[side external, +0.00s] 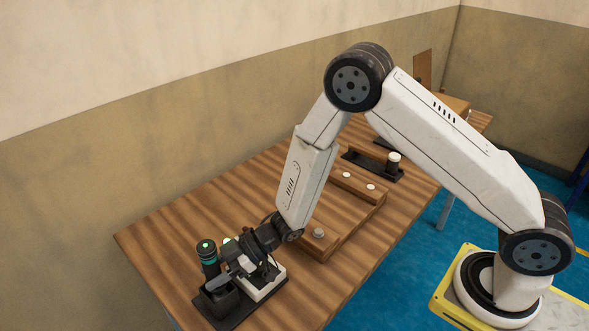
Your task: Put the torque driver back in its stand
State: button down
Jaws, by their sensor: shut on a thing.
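The torque driver (208,259), a dark upright cylinder with a teal band and a green-lit top, is at the table's front left corner. Its lower part is hidden by my gripper and the dark stand. My gripper (224,279) reaches down from the right and is shut on the driver, with its grey fingers around the driver's lower part. The black stand (217,300) is directly below, on a dark base plate. I cannot tell whether the driver's lower end is inside the stand or just above it.
A white block (268,284) stands on the same base, right beside my gripper, and a second green-lit top shows behind my wrist. A wooden fixture (345,232) with round pale pieces and a black holder with a white-capped cylinder (394,161) lie further back. The table's left part (165,240) is clear.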

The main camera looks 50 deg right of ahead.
dwell(0.3)
jog(key=shift+c, duration=0.7)
grip_release()
jog(key=shift+d+f, duration=0.1)
jog(key=v, duration=0.7)
jog(key=shift+d, duration=0.25)
jog(key=shift+s+r, duration=0.1)
jog(key=shift+r, duration=0.1)
